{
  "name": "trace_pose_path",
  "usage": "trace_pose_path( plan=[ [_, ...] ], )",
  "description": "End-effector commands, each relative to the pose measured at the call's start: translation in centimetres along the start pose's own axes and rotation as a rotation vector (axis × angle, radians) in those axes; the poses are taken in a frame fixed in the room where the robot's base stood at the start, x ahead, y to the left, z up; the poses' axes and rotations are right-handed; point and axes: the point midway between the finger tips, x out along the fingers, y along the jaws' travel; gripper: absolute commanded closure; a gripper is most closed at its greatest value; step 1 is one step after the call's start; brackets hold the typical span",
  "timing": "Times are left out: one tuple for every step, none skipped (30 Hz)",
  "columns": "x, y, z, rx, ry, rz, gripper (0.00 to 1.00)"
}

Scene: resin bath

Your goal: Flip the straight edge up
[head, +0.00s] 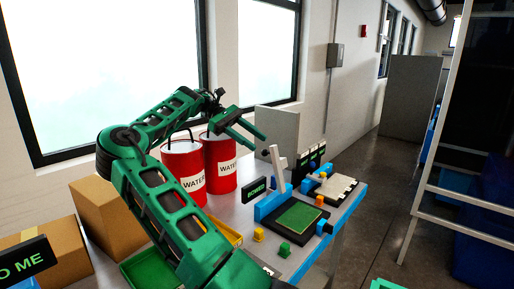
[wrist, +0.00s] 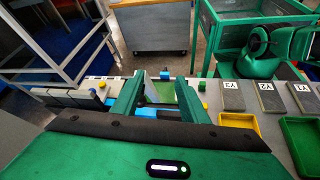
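A pale grey bar, which looks like the straight edge (head: 278,168), stands steeply, leaning slightly, at the blue fixture (head: 268,205) in the head view. A green plate (head: 298,216) in a dark frame lies beside it. My gripper (head: 249,124) is open and empty, above and to the left of the bar, apart from it. In the wrist view my open gripper (wrist: 158,80) has its two green fingers either side of the green plate (wrist: 162,92), which lies below. I cannot clearly make out the bar in the wrist view.
Two red water drums (head: 221,160) stand behind my arm. A sign reading BOWED (head: 255,188) stands left of the fixture. A second pale plate (head: 335,188) lies farther along the bench. A yellow tray (wrist: 238,121) lies right.

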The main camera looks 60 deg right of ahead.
Motion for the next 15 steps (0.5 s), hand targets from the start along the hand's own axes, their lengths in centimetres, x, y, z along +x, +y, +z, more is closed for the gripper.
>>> trace_pose_path(
  plan=[
    [-0.6, -0.8, 0.6, -0.002, 0.002, 0.003, 0.60],
    [-0.9, -1.3, 1.0, -0.002, 0.002, 0.002, 0.60],
    [-1.2, -1.9, 1.5, -0.002, 0.002, 0.002, 0.60],
    [-1.4, -2.2, 1.8, -0.001, 0.002, 0.003, 0.60],
    [-1.7, -2.6, 2.1, -0.001, 0.002, 0.003, 0.60],
    [-2.0, -3.1, 2.6, -0.001, 0.001, 0.002, 0.60],
    [-2.2, -3.5, 2.9, -0.001, 0.001, 0.002, 0.60],
    [-2.4, -3.8, 3.1, -0.002, 0.002, 0.003, 0.60],
    [-2.6, -4.1, 3.5, -0.002, 0.002, 0.003, 0.60],
    [-2.8, -4.4, 3.7, -0.001, 0.002, 0.002, 0.60],
    [-2.9, -4.6, 3.9, 0.000, 0.001, 0.001, 0.60],
    [-3.1, -4.9, 4.1, 0.000, 0.001, 0.001, 0.60],
    [-3.2, -5.0, 4.2, 0.000, 0.001, 0.002, 0.60],
    [-3.3, -5.2, 4.3, 0.000, 0.001, 0.002, 0.60],
    [-3.3, -5.3, 4.4, -0.001, 0.001, 0.002, 0.60]
  ],
)
